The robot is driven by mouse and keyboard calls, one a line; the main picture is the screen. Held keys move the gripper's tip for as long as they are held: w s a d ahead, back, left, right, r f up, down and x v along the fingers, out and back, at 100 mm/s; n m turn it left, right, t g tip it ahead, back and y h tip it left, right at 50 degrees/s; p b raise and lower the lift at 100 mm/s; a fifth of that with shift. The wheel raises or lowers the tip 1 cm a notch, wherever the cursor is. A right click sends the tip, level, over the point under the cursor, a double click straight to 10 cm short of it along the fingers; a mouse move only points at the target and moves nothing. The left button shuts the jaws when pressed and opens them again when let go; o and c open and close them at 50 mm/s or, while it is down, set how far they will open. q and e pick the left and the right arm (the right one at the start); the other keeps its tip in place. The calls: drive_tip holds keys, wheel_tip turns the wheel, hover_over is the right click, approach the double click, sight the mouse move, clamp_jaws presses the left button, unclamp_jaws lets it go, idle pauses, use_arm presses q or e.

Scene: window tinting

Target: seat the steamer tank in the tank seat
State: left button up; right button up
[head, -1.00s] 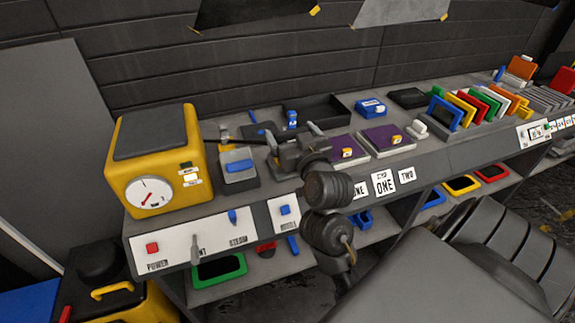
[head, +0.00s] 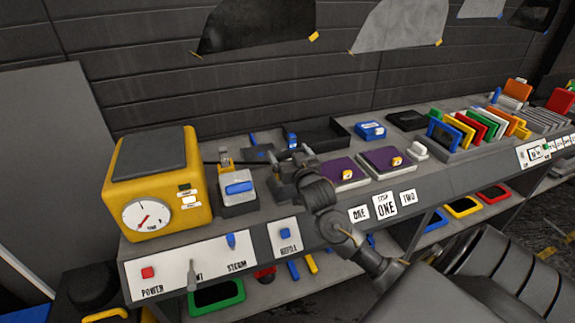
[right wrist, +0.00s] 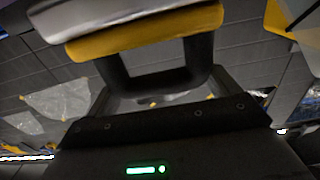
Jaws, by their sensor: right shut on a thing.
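My right gripper (head: 284,156) is above the bench, to the right of the yellow steamer (head: 155,185). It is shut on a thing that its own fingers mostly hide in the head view. In the right wrist view a pale slab with a yellow layer (right wrist: 145,42) shows by a dark frame in front of the gripper (right wrist: 155,75); this looks like the steamer tank, though I cannot be sure. A grey block with a white top and blue bar (head: 239,188) stands between steamer and gripper. I cannot tell which part is the tank seat. My left gripper is not in view.
A front panel (head: 190,266) has a red button, levers and a blue refill button. Purple pads (head: 387,161) and a blue box (head: 370,130) lie right of the gripper. A dark tray (head: 325,133) is behind it. A rack of coloured cards (head: 470,128) stands farther right.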

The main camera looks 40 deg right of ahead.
drive_tip(key=shift+w+d+f, duration=0.3)
drive_tip(key=shift+w+f, duration=0.05)
drive_tip(key=shift+f, duration=0.15)
drive_tip(key=shift+w+d+f, duration=0.25)
drive_tip(key=shift+w+f, duration=0.1)
drive_tip(key=shift+f, duration=0.15)
wheel_tip(320, 180, down, 2)
drive_tip(key=shift+f+p, duration=0.15)
drive_tip(key=shift+p, duration=0.55)
drive_tip(key=shift+f, duration=0.3)
drive_tip(key=shift+f, duration=0.1)
drive_tip(key=o, duration=1.4)
drive_tip(key=shift+a+f, duration=0.1)
drive_tip(key=shift+o, duration=0.2)
drive_tip(key=shift+s+a, duration=0.1)
drive_tip(key=shift+s, duration=0.2)
drive_tip(key=b+v, duration=0.2)
drive_tip(key=v, duration=0.9)
drive_tip(key=shift+s, duration=0.2)
